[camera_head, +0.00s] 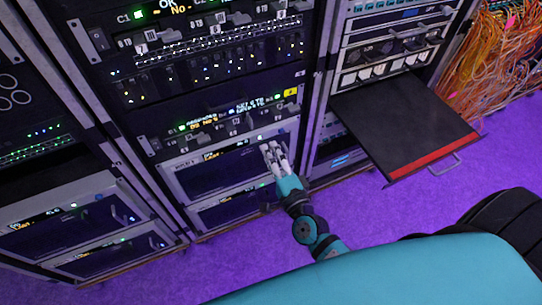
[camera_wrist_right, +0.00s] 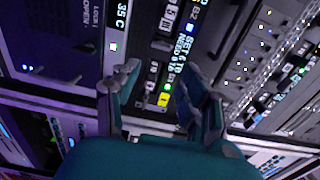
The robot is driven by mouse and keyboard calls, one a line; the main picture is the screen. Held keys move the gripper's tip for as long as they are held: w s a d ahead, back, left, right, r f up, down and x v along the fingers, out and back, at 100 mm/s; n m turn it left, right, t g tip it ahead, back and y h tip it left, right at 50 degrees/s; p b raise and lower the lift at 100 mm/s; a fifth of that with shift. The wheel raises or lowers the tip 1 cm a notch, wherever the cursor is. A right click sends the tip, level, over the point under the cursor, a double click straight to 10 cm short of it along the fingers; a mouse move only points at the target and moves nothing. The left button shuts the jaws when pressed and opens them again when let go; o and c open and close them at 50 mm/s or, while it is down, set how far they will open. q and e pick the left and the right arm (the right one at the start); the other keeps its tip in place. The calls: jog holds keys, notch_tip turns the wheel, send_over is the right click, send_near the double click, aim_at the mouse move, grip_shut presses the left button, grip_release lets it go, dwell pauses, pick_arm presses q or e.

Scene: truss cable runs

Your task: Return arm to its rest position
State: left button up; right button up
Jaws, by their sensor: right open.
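My right gripper (camera_head: 272,152) is in front of the middle rack, close to a lower unit with a dark front panel (camera_head: 220,172). In the right wrist view the two fingers of the gripper (camera_wrist_right: 160,90) stand apart with nothing between them. I cannot tell whether a fingertip touches the rack. My left gripper is not in view.
A dark shelf (camera_head: 400,120) with a red front strip and a handle sticks out of the right rack. Orange cables (camera_head: 490,60) hang at the far right. Another rack (camera_head: 60,200) stands at the left. The purple floor (camera_head: 400,210) in front is clear.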

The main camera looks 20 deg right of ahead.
dwell(0.3)
jog(key=s+f+n+g+y, duration=0.1)
jog(key=s+f+n+g, duration=0.4)
jog(key=f, duration=0.9)
jog(key=s+f+n+g, duration=0.3)
jog(key=s+f+n, duration=0.3)
jog(key=f, duration=0.8)
jog(key=s+d+f+n+g, duration=0.2)
jog(key=s+f, duration=0.3)
jog(key=s, duration=0.4)
jog(key=s+d+f+n+g+h, duration=0.1)
jog(key=s+f+n+g, duration=0.3)
jog(key=s, duration=0.6)
jog(key=s+d+f+n+g, duration=0.2)
jog(key=s+f+n+g, duration=0.1)
jog(key=s+f, duration=0.5)
jog(key=shift+s+d+f+h, duration=0.15)
jog(key=shift+s+d+h, duration=0.2)
jog(key=shift+s, duration=0.35)
